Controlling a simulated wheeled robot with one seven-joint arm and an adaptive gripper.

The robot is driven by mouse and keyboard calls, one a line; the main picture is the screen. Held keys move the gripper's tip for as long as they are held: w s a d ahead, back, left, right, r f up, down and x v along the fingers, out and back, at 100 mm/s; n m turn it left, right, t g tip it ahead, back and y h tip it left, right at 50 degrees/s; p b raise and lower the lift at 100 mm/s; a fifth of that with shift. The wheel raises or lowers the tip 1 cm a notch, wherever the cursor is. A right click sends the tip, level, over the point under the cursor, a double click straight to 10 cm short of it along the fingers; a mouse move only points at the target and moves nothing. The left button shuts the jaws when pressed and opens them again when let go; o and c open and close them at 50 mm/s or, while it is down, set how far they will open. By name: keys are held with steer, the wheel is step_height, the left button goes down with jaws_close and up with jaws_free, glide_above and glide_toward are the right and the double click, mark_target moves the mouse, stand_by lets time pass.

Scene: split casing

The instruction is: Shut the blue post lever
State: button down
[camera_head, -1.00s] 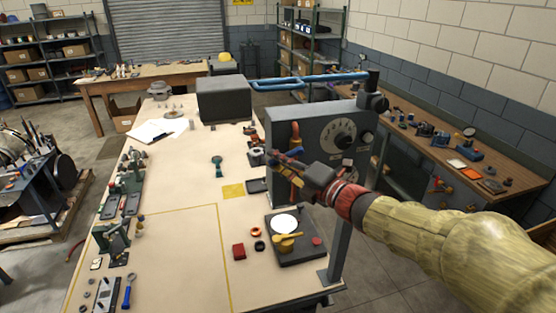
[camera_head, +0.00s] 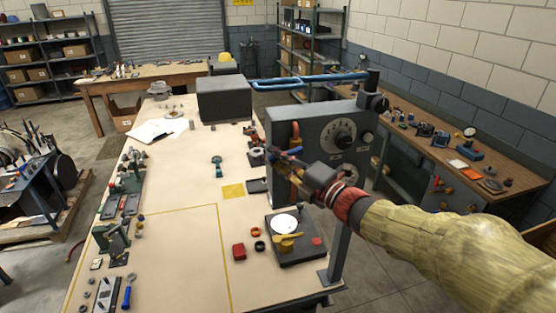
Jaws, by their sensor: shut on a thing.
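My gripper (camera_head: 289,160) is in front of the grey box with a dial (camera_head: 318,125), at the right side of the bench. Its jaws are shut on a small part at the box's front left. A bit of blue shows at the fingertips, and this looks like the blue post lever (camera_head: 296,150). The fingers hide most of it, so its angle and its post cannot be made out.
Blue pipes (camera_head: 308,80) run behind the top of the box. A dark plate with a white disc and yellow lever (camera_head: 288,242) lies below my gripper. Small fixtures line the bench's left side. The bench middle (camera_head: 180,190) is mostly clear.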

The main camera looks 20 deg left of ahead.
steer(key=shift+r+m+t, duration=0.4)
steer(key=shift+r+m, duration=0.05)
steer(key=shift+m, duration=0.55)
steer(key=c, duration=1.8)
jaws_free()
steer(key=v, duration=1.2)
steer(key=shift+f, duration=0.25)
